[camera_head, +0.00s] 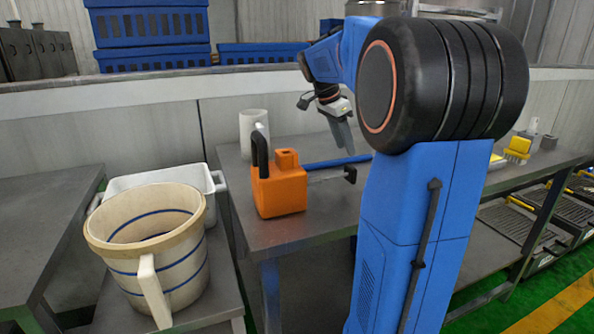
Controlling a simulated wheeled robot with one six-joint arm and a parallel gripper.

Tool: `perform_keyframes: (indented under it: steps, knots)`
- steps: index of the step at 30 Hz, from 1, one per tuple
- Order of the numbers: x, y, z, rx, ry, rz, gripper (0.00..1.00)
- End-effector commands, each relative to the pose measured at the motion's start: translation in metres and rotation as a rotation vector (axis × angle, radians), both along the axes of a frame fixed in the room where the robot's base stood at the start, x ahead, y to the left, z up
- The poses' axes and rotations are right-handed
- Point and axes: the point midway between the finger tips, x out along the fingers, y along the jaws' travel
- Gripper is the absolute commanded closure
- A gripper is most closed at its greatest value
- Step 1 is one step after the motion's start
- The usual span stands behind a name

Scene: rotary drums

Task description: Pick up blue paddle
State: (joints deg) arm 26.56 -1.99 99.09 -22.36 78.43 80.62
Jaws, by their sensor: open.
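The blue paddle (328,162) appears as a thin blue bar on the grey table, just right of an orange container. Its right end runs to the edge of my arm's black joint and may be partly hidden. My gripper (345,143) points down above the right part of the blue bar. Its jaws are open and hold nothing that I can see. The fingertips look close to the bar, but I cannot tell whether they touch it.
The orange container (279,190) with a black handle stands left of the bar. A white cylinder (253,130) stands behind it. A thin tool with a black end (350,174) lies in front. A striped bucket (150,248) and white tub (219,182) stand left.

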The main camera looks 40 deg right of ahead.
Motion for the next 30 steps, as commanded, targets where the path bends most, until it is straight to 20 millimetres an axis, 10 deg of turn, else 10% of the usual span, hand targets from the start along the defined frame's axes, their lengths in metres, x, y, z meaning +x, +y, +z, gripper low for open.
perform_keyframes:
  steps: [17,23,30]
  knots:
    - [0.001,-0.013,-0.038,0.000,0.000,0.000,0.59]
    - [0.001,-0.013,-0.038,0.000,0.000,0.000,1.00]
    - [0.001,-0.013,-0.038,0.000,0.000,0.000,1.00]
